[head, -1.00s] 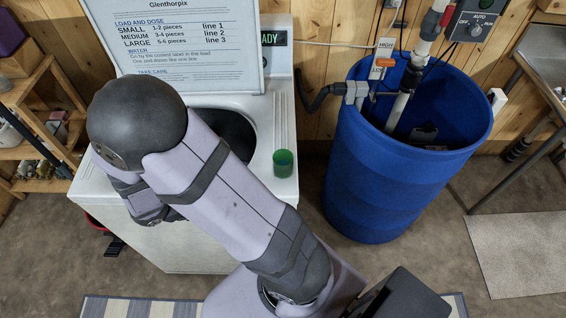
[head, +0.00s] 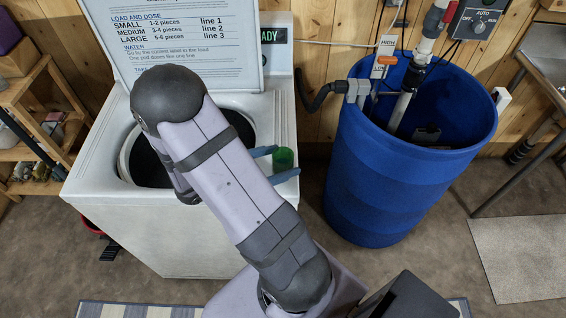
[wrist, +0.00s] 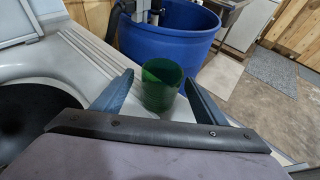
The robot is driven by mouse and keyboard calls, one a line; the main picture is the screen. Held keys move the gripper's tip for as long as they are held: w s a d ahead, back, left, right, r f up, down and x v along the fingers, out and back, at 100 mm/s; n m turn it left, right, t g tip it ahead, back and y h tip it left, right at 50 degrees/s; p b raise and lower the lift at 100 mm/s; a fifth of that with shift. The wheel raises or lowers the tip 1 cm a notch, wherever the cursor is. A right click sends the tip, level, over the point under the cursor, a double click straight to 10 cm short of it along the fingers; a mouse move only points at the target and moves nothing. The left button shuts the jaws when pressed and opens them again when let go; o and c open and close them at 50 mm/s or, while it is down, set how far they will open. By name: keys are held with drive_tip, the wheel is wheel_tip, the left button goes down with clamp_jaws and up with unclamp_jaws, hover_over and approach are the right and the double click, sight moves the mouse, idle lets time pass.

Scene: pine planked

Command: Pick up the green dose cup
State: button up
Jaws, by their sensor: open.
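The green dose cup (head: 284,158) stands upright on the right side of the white washer's top (head: 284,120), near its right edge. My gripper (head: 276,163) is open, with one blue finger on each side of the cup in the head view. In the wrist view the cup (wrist: 161,86) shows between and just beyond the two fingertips of my gripper (wrist: 160,88), with gaps on both sides. I cannot tell how deep the cup sits between the fingers. My arm hides part of the washer.
The washer's open drum (head: 147,160) lies left of the cup. An instruction board (head: 185,45) stands at the back of the washer. A blue barrel (head: 400,170) with pipes stands to the right, with a floor gap between. A wooden shelf (head: 30,110) is at the left.

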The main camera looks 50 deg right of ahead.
sight(290, 157)
drive_tip(key=shift+p+x, duration=1.05)
drive_tip(key=shift+x, duration=1.8)
drive_tip(key=shift+s, duration=0.1)
drive_tip(key=shift+c, duration=0.3)
drive_tip(key=c, duration=1.1)
drive_tip(key=shift+o, duration=0.2)
drive_tip(key=shift+r, duration=0.2)
wheel_tip(290, 157, up, 10)
drive_tip(key=b, duration=0.1)
drive_tip(key=shift+f, duration=0.15)
